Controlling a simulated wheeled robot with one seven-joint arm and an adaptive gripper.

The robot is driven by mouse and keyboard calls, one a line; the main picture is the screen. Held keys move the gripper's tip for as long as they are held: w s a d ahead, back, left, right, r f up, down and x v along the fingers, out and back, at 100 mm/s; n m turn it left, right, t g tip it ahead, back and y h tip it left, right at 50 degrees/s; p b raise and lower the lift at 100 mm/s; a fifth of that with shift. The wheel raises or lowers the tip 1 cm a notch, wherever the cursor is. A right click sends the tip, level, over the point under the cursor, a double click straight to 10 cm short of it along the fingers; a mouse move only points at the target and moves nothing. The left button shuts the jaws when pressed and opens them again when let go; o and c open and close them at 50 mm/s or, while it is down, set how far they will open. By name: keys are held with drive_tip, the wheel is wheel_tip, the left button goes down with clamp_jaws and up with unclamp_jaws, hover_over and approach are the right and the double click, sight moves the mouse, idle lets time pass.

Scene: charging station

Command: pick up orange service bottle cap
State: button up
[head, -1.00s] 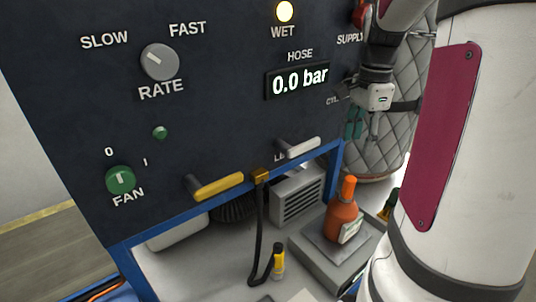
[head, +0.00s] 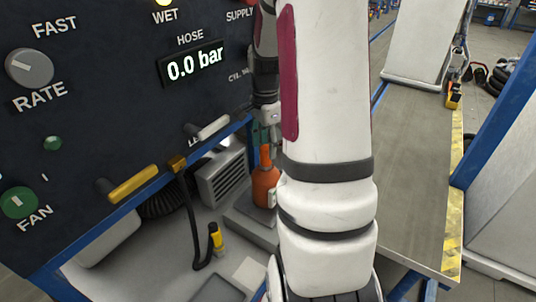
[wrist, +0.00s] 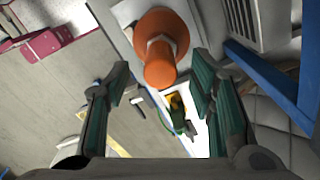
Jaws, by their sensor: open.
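The orange service bottle (head: 264,186) stands upright on a grey scale-like platform under the panel, partly hidden by my arm in the head view. Its orange cap (head: 265,156) is at the top of the neck. In the wrist view the bottle (wrist: 176,22) is seen from above, and its cap (wrist: 160,72) lies between and a little beyond my open fingers. My gripper (wrist: 160,88) has its green-padded fingers apart, one on each side of the cap, holding nothing. In the head view the gripper (head: 268,133) is just above the cap, largely behind my arm.
The dark control panel (head: 120,110) rises behind and left of the bottle, with a yellow handle (head: 133,184) and a white handle (head: 213,128) sticking out. A grey vented box (head: 222,172) stands left of the bottle. A blue frame post (wrist: 268,84) is on the right in the wrist view.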

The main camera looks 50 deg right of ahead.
drive_tip(key=shift+f, duration=1.15)
drive_tip(key=c, duration=1.1)
drive_tip(key=shift+o, duration=0.2)
drive_tip(key=shift+r, duration=0.15)
